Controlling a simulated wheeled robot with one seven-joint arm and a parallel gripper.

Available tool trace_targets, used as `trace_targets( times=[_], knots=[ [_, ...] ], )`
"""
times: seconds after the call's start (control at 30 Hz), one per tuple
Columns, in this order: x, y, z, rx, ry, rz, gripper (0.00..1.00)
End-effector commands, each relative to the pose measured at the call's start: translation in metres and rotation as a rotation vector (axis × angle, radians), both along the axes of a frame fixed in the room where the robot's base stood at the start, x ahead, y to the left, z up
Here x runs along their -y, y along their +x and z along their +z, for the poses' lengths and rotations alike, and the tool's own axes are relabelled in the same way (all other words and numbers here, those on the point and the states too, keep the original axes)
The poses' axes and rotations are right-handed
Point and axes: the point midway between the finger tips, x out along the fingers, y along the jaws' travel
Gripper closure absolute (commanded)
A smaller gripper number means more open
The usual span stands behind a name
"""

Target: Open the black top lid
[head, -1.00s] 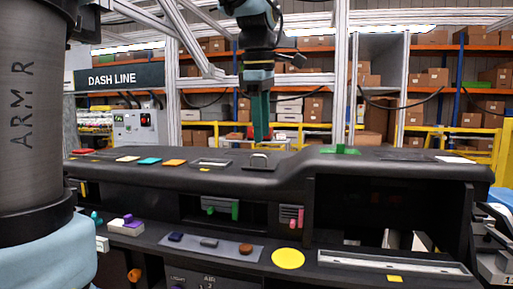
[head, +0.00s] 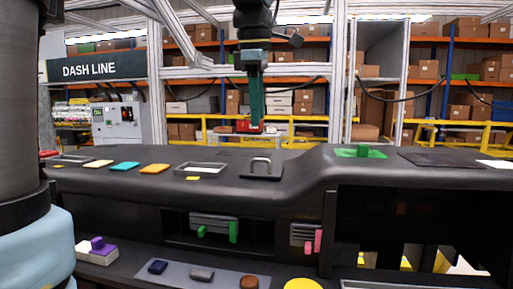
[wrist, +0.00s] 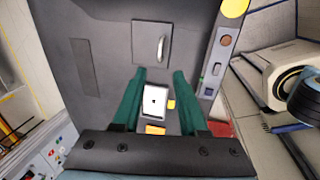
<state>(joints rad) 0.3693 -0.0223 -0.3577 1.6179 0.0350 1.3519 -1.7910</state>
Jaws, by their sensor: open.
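The black top lid (head: 260,176) is a small black square panel lying flat and closed in the dashboard's top, with a silver loop handle (head: 262,162). In the wrist view the lid (wrist: 140,44) and its handle (wrist: 161,48) lie beyond my fingertips. My gripper (head: 257,129) hangs fingers down, above and apart from the handle in the head view. The wrist view shows its two green fingers (wrist: 160,72) spread, with nothing held between them.
The dashboard top also bears a framed tray (head: 202,169), a green piece with a knob (head: 361,152), and a flat dark panel (head: 440,160). Orange (head: 155,169), teal (head: 124,167) and yellow tiles lie left. Shelves and yellow rails stand behind. The air around the handle is clear.

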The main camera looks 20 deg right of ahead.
Motion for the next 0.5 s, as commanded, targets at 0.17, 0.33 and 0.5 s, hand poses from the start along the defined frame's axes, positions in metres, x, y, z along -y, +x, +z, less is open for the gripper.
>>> trace_targets(
  times=[0.17,0.33,0.5],
  knots=[
    [0.002,0.005,-0.032,-0.005,0.004,0.000,0.58],
    [0.005,0.010,-0.062,-0.004,0.003,0.000,0.58],
    [0.008,0.014,-0.082,-0.003,0.001,0.000,0.58]
  ],
)
